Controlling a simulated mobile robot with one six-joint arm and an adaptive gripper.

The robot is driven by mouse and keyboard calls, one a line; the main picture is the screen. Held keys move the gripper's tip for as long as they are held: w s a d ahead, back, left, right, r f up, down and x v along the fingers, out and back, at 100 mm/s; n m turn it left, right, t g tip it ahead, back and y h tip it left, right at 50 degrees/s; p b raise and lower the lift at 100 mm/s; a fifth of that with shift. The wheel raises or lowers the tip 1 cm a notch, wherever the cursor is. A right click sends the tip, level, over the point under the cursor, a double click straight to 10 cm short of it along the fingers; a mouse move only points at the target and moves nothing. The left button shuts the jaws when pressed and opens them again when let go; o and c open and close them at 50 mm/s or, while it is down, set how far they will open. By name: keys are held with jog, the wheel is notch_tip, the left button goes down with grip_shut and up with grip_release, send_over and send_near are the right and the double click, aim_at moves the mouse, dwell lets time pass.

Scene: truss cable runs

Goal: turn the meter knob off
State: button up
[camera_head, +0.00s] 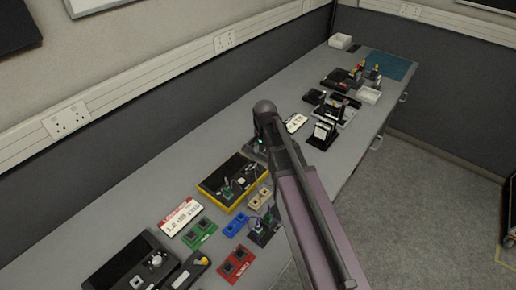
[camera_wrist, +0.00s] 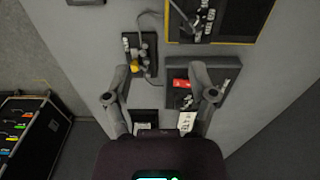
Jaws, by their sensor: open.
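I cannot make out for sure which thing is the meter or its knob. A black unit (camera_head: 130,266) at the near left of the bench carries a small round light-coloured knob (camera_head: 157,260), and may be the meter. My gripper (camera_wrist: 160,76) is open and empty in the wrist view, its two fingers spread above the bench. Beyond the left finger is a small dark block with an orange-yellow part (camera_wrist: 135,68). In the head view my arm hides the gripper's fingers.
The long grey bench (camera_head: 130,215) also holds a yellow-edged black board (camera_head: 222,176), a white label plate (camera_head: 180,216), green (camera_head: 199,233), blue (camera_head: 236,226) and red (camera_head: 236,264) blocks. More fixtures (camera_head: 325,132) and a teal mat (camera_head: 393,66) lie further off. The wall-side strip is clear.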

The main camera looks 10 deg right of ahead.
jog(key=s+d+f+n+b, duration=0.2)
jog(key=s+d+n, duration=0.1)
jog(key=s, duration=0.3)
jog(key=s+d+f+n+b, duration=0.2)
jog(key=s+d+n, duration=0.1)
jog(key=s+n, duration=0.2)
jog(key=shift+s+d+f+n, duration=0.3)
jog(key=shift+s+f, duration=0.05)
jog(key=shift+s, duration=0.4)
